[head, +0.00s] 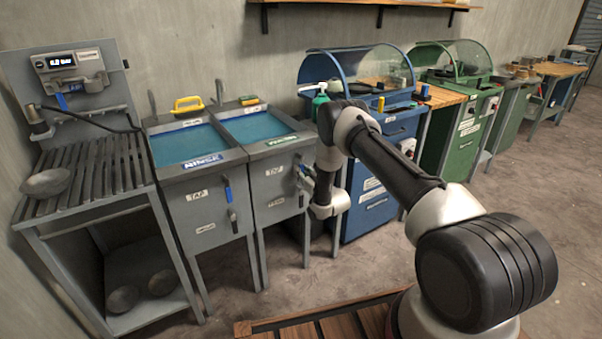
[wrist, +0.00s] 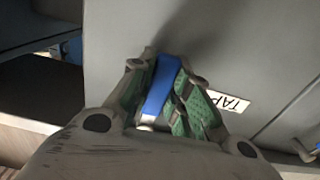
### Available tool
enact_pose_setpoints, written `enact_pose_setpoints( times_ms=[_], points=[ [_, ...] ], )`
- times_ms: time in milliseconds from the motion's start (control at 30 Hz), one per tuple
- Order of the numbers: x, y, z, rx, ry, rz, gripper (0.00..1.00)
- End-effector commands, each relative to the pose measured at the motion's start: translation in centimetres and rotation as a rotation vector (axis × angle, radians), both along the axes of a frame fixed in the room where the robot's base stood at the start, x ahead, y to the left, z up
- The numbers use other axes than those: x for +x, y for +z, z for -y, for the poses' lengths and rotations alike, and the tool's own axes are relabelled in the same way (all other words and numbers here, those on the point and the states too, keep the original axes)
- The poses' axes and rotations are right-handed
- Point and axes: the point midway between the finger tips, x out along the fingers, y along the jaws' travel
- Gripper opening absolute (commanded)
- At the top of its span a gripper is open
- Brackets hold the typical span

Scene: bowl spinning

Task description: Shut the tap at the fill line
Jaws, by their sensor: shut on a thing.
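Two grey tanks stand side by side in the head view. The left tank (head: 200,190) has a "RINSE" label and a blue tap handle (head: 228,194) on its front. The right tank (head: 272,192) has a green label and a "TAP" label. Both hold blue-green liquid; I cannot make out a fill line. My gripper (head: 304,180) is at the right tank's front, by its tap. In the wrist view my gripper (wrist: 160,80) is shut on a blue tap handle (wrist: 160,85), with a "TAP" label (wrist: 229,100) beside it. The tap's outlet is hidden.
A slatted rack (head: 90,170) with a bowl (head: 46,182) on it stands left of the tanks. A yellow-handled tool (head: 188,103) lies at the left tank's back. A blue cabinet (head: 370,205) stands close right of my gripper. The floor ahead is clear.

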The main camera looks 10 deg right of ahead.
Motion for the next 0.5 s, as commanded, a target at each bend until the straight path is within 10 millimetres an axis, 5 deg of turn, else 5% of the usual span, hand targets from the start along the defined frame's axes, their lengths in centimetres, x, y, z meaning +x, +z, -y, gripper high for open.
enact_pose_setpoints(
  times_ms=[133,500],
  points=[
    [0.01,-0.01,0.11,-0.002,-0.002,0.001,0.40],
    [-0.29,0.00,0.17,-0.001,-0.001,0.000,0.41]
  ],
)
